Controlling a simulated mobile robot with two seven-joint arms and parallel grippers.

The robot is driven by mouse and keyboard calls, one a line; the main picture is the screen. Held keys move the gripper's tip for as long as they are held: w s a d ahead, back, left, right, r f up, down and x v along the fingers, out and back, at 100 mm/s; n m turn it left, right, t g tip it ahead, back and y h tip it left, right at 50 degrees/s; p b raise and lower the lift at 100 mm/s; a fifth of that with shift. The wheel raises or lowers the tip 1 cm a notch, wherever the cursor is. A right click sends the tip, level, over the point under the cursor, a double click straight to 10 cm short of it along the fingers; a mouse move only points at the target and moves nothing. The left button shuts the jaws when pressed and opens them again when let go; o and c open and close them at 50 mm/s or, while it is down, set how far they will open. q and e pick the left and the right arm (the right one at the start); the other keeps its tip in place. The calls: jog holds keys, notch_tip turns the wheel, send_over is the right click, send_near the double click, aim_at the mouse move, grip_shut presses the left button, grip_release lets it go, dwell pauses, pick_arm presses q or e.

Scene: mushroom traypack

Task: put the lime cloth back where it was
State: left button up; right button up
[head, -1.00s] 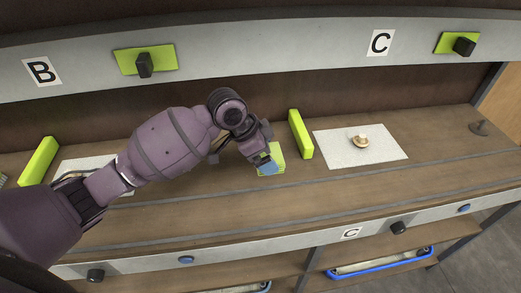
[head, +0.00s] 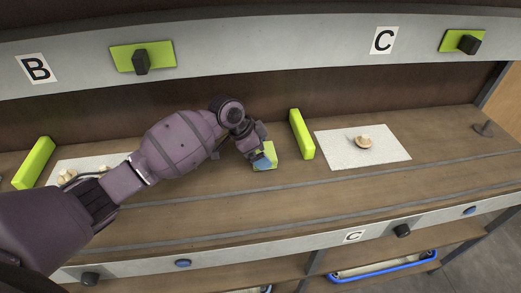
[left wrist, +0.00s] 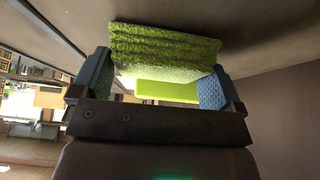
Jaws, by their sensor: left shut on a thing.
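My left gripper (head: 262,161) is shut on the lime cloth (head: 268,151), low over the wooden worktop between the two lime bars. In the left wrist view the thick, ridged lime cloth (left wrist: 163,50) sits between the blue finger pads of my left gripper (left wrist: 150,84). In the head view the fingers hide part of the cloth. I cannot tell whether it touches the worktop. My right gripper is not in view.
A lime bar (head: 302,134) stands just right of the cloth. Beyond it a white mat (head: 385,150) bears a mushroom (head: 364,142). Another lime bar (head: 34,163) stands at left, near a mat with mushrooms (head: 70,176) partly behind my arm. A lime plate with black knob (head: 142,58) is above.

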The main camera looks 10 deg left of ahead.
pick_arm(q)
jog(key=shift+w+f, duration=0.2)
jog(key=o, duration=0.5)
jog(key=shift+a+r, duration=0.1)
jog(key=shift+r, duration=0.05)
jog(key=shift+p+v, duration=0.55)
jog(key=shift+v, duration=3.15)
